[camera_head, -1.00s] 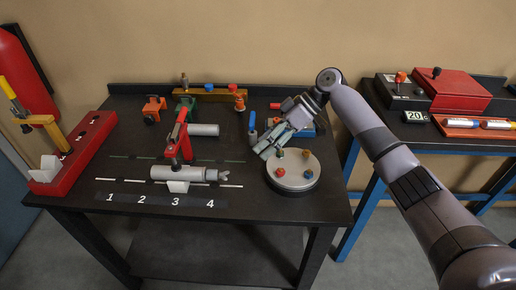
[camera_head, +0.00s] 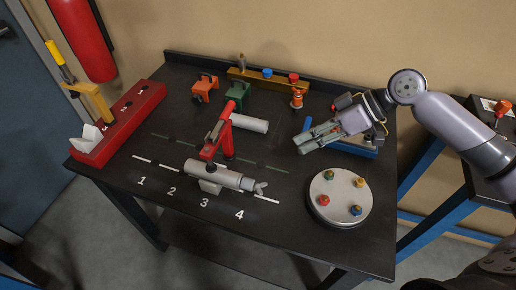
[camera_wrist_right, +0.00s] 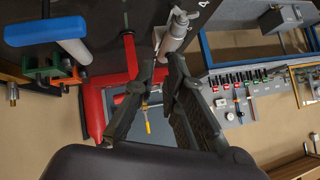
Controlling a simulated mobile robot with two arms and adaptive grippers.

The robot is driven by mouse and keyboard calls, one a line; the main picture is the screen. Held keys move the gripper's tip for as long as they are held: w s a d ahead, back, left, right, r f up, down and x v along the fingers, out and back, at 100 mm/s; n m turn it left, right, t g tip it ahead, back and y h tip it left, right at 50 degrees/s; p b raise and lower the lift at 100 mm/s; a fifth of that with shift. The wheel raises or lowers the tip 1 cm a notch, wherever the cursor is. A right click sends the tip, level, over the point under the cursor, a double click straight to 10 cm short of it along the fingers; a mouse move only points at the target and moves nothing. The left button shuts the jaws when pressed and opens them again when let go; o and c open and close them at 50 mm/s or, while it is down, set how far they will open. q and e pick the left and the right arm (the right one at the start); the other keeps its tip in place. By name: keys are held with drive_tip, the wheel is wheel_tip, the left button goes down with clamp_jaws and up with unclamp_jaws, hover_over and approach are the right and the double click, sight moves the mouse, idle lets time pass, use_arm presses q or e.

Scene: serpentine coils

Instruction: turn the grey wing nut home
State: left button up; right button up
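The grey wing nut (camera_head: 260,188) sits on the right end of a grey cylinder (camera_head: 215,175), which lies on a pale block under a red clamp (camera_head: 222,135). The cylinder also shows in the right wrist view (camera_wrist_right: 172,40), near the top, with the wing nut seeming to be at its upper end. My right gripper (camera_head: 301,143) is in the air behind and right of the wing nut, clear of it. Its two fingers (camera_wrist_right: 167,60) are apart with nothing visible between them. My left gripper is not in view.
A round plate (camera_head: 340,187) with several coloured knobs stands right of the wing nut. A blue-edged tray (camera_head: 358,148) is behind it. A red rack (camera_head: 120,118) is at the left. Orange (camera_head: 205,88) and green (camera_head: 238,95) blocks stand at the back. The table front is clear.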

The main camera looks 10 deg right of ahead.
drive_tip(key=shift+s+a+r, duration=0.1)
drive_tip(key=shift+s+a, duration=0.15)
drive_tip(key=shift+a, duration=0.05)
drive_tip(key=shift+c, duration=0.6)
drive_tip(key=shift+a, duration=0.35)
clamp_jaws()
drive_tip(key=p, duration=0.3)
hover_over(261, 188)
drive_tip(key=w+d, duration=0.3)
wheel_tip(261, 188, down, 6)
drive_tip(key=f, duration=0.2)
drive_tip(key=shift+s+f, duration=0.25)
drive_tip(key=shift+f, duration=0.1)
drive_tip(key=shift+s+f+p, duration=0.2)
drive_tip(key=shift+f+p, duration=0.15)
drive_tip(key=shift+f, duration=0.35)
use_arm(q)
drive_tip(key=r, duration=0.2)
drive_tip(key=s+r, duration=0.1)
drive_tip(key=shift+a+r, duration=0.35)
use_arm(e)
drive_tip(key=shift+a, duration=0.1)
